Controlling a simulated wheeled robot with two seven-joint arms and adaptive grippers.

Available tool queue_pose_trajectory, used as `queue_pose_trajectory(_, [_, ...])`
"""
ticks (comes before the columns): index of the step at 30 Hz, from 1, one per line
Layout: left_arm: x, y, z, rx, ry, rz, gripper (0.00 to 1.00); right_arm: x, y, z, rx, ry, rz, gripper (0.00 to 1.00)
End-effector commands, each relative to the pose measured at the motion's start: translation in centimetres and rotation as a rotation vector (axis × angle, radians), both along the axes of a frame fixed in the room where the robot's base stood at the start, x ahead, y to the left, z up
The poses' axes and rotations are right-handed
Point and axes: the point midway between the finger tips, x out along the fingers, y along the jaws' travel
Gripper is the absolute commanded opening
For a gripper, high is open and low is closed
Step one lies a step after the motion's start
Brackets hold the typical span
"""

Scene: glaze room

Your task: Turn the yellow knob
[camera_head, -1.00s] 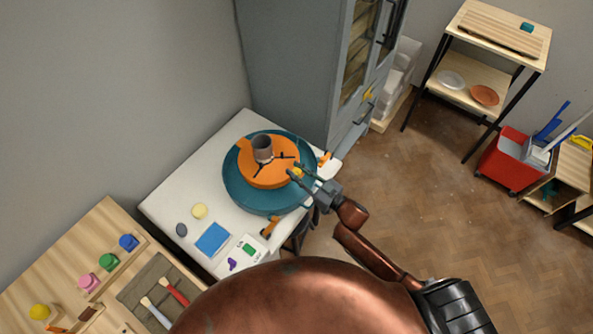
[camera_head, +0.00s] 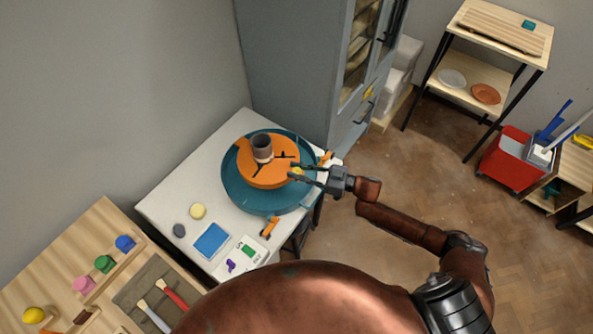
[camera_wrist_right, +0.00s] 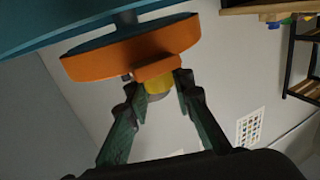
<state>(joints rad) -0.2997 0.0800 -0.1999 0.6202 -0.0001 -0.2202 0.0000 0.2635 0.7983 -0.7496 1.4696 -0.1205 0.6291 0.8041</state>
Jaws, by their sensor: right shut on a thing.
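The yellow knob (camera_head: 297,171) sits at the right edge of an orange disc (camera_head: 258,181) on a round teal wheel (camera_head: 238,195). It also shows in the right wrist view (camera_wrist_right: 158,87), below an orange block on the disc's rim. My right gripper (camera_head: 298,173) reaches in from the right and is shut on the yellow knob; its green fingers (camera_wrist_right: 160,92) stand on both sides of it in the wrist view. A grey cup (camera_head: 262,148) stands upright on the disc. My left gripper is not in view.
The white table (camera_head: 170,205) bears a blue pad (camera_head: 212,240), a yellow round piece (camera_head: 198,211) and a card (camera_head: 245,253). A grey cabinet (camera_head: 290,70) stands close behind the wheel. Open floor (camera_head: 420,190) lies to the right.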

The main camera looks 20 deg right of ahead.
Motion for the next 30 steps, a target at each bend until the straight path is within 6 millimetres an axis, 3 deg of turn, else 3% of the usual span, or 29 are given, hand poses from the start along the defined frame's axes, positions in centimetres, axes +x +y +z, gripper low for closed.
queue_pose_trajectory(8, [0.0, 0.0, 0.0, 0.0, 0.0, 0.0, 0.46, 0.0, 0.0, 0.0, 0.001, 0.001, 0.001, 0.0])
queue_pose_trajectory(9, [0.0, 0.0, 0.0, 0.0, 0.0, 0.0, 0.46, 0.0, 0.0, 0.0, 0.001, 0.001, 0.001, 0.23])
queue_pose_trajectory(17, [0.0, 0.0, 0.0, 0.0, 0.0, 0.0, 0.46, 0.0, 0.0, 0.0, 0.001, 0.001, 0.0, 0.4])
queue_pose_trajectory(26, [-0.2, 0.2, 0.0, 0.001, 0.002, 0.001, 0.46, -0.1, -0.2, 0.0, 0.0, 0.0, 0.0, 0.4])
queue_pose_trajectory(30, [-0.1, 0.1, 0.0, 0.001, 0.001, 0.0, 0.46, -0.9, -1.5, -0.1, -0.002, 0.002, -0.002, 0.4])
